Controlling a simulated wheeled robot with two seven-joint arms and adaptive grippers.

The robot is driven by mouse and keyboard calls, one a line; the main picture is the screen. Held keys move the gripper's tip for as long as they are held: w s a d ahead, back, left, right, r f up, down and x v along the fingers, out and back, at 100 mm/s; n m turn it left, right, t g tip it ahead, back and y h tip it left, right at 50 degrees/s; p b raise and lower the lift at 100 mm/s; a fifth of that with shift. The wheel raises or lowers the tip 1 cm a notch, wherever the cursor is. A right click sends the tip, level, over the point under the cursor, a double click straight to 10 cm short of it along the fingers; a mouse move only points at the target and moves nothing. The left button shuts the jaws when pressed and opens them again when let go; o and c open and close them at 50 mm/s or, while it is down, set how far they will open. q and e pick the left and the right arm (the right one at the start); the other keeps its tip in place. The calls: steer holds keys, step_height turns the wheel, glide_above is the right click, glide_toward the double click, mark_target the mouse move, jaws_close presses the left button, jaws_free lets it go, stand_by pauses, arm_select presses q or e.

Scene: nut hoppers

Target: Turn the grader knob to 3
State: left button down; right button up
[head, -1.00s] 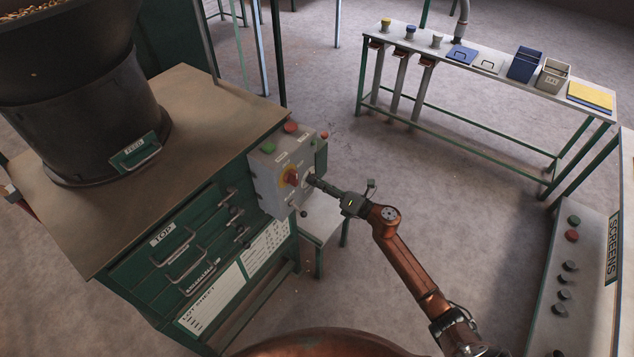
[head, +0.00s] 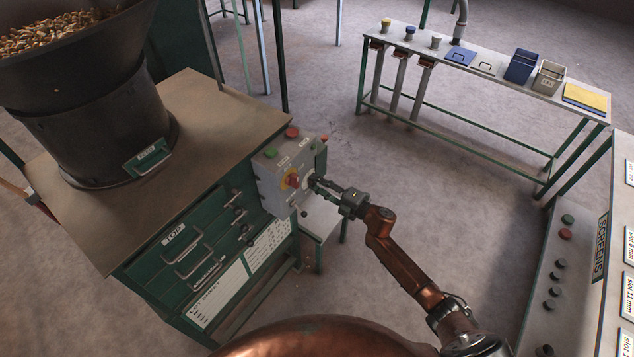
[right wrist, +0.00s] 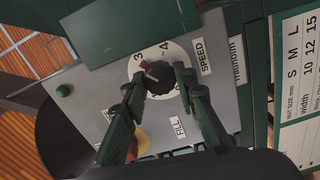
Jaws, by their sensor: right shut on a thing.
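The grader knob (right wrist: 156,82) is black and sits on a white dial (right wrist: 178,53) marked SPEED, with figures such as 3 and 4 showing. Its red-brown pointer mark lies close to the 3; exact alignment is hard to judge. In the right wrist view, my right gripper (right wrist: 158,83) has a finger on either side of the knob and is shut on it. In the head view, my right gripper (head: 314,181) is at the grey control box (head: 275,187), and its fingers largely hide the knob. My left gripper is not in view.
The box also bears a red and yellow switch (head: 291,179), a green button (head: 270,153) and a red button (head: 292,132). A green cabinet (head: 165,285) carries a dark hopper (head: 100,135). A bench (head: 490,70) stands behind; the floor between is clear.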

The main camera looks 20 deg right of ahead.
steer(key=shift+m+p, duration=0.4)
steer(key=shift+m, duration=0.4)
steer(key=shift+f, duration=0.1)
steer(key=o, duration=1.2)
steer(key=shift+c, duration=0.2)
steer(key=v, duration=1.2)
steer(key=shift+d, duration=0.1)
